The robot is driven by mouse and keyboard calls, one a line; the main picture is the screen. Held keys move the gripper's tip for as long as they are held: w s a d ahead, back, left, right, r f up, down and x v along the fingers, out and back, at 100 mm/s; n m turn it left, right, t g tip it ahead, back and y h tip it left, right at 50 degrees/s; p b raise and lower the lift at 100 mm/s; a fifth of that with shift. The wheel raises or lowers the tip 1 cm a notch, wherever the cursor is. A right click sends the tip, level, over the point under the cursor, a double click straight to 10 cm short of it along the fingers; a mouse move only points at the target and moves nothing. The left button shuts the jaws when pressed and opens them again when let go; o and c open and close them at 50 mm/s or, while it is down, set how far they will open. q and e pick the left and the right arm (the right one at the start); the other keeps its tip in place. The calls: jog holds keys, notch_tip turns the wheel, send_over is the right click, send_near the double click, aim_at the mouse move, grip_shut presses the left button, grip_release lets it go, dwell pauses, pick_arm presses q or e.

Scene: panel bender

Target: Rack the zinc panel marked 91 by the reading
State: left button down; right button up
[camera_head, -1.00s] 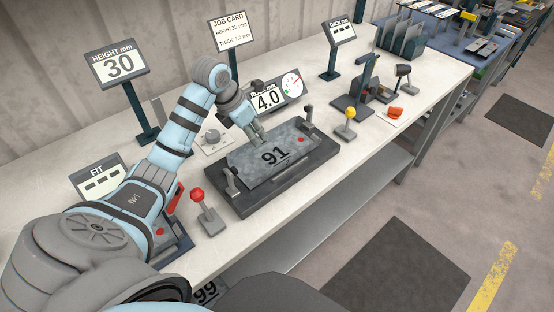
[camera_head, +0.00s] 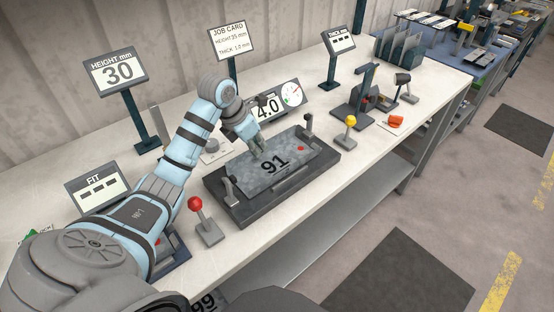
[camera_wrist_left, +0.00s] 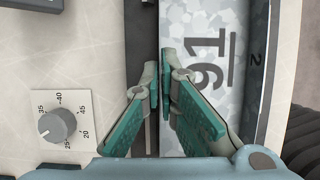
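The zinc panel (camera_head: 290,166) marked 91 lies flat, mottled grey, on a dark bed (camera_head: 260,208) on the bench, with a small red dot near its right end. It also shows in the left wrist view (camera_wrist_left: 205,110). My left gripper (camera_head: 257,146) is at the panel's far long edge. In the left wrist view my left fingertips (camera_wrist_left: 161,82) are close together, one each side of that edge, and appear shut on it; the exact contact is hidden. The job card (camera_head: 232,40) shows a height, hard to read, and thick 1.0 mm. The height display (camera_head: 117,71) reads 30. My right gripper is not in view.
A display reading 4.0 (camera_head: 268,107) with a dial stands behind the bed. Red (camera_head: 206,222) and yellow (camera_head: 348,135) levers flank it. A slotted grey rack (camera_head: 398,48) stands at the back right. The FIT display (camera_head: 97,188) and THICK display (camera_head: 339,40) show dashes.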

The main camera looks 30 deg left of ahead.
pick_arm(q)
notch_tip(320, 180, up, 8)
jog(key=p, duration=0.6)
jog(key=shift+f+p, duration=0.2)
jog(key=shift+p, duration=0.15)
jog(key=shift+r, duration=0.1)
